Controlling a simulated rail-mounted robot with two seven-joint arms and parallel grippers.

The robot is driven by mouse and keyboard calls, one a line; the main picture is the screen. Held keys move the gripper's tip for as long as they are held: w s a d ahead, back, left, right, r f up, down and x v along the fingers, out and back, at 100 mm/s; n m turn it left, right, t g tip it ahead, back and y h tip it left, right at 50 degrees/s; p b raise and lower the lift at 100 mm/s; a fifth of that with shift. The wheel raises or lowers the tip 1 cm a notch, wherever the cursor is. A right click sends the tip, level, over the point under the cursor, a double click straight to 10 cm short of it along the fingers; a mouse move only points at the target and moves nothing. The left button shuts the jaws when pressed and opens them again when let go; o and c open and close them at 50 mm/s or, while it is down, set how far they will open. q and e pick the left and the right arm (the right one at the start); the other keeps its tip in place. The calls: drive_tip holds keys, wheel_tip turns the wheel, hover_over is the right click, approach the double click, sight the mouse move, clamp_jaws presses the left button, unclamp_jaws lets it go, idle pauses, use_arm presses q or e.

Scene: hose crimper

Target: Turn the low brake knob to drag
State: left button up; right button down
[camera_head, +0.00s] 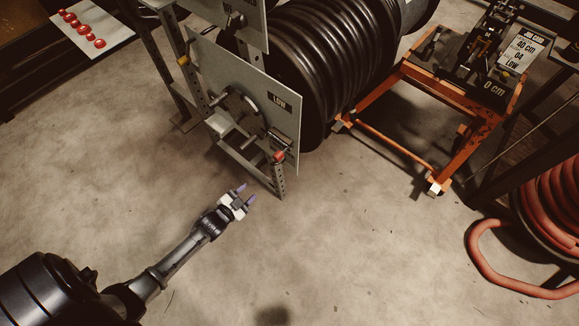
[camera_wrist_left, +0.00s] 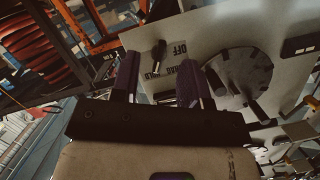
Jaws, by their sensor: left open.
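The low brake panel (camera_head: 281,128) is a pale upright plate marked LOW, on a frame beside the big black hose reel. In the left wrist view, the panel (camera_wrist_left: 215,45) carries a small black knob (camera_wrist_left: 159,52) with the words OFF, DRAG and HOLD around it. Which word the knob points to I cannot tell for sure. My left gripper (camera_head: 246,194) is open and empty, in front of the panel and apart from it. In its wrist view, the gripper's purple fingers (camera_wrist_left: 160,76) stand either side of the knob's line of sight. My right gripper is not in view.
A dark round disc (camera_wrist_left: 243,75) with handles sits close beside the knob on the panel. The black reel (camera_head: 325,60) stands behind the panel. An orange cart (camera_head: 398,150) and red hose (camera_head: 548,215) are to the right. The floor in front is clear.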

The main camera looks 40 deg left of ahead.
sight(275, 164)
use_arm(q)
drive_tip(key=w+r+t+b, duration=0.1)
drive_tip(key=w, duration=0.3)
drive_tip(key=w+d+r+m+t+h+b, duration=0.1)
drive_tip(key=w+b, duration=0.1)
drive_tip(key=w, duration=0.2)
drive_tip(key=w+d+r+b, duration=0.1)
drive_tip(key=w+r+b, duration=0.1)
drive_tip(key=w, duration=0.2)
drive_tip(key=shift+w+d+t+h, duration=0.2)
drive_tip(key=shift+d+t+h, duration=0.1)
drive_tip(key=shift+t, duration=0.1)
drive_tip(key=shift+w+r+b, duration=0.1)
drive_tip(key=shift+w+b, duration=0.25)
drive_tip(key=shift+w, duration=0.7)
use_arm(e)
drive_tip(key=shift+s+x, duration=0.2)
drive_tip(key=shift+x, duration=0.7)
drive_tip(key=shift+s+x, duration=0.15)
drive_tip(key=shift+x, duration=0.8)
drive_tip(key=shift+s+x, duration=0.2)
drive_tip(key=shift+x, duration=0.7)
use_arm(q)
drive_tip(key=shift+c, duration=0.3)
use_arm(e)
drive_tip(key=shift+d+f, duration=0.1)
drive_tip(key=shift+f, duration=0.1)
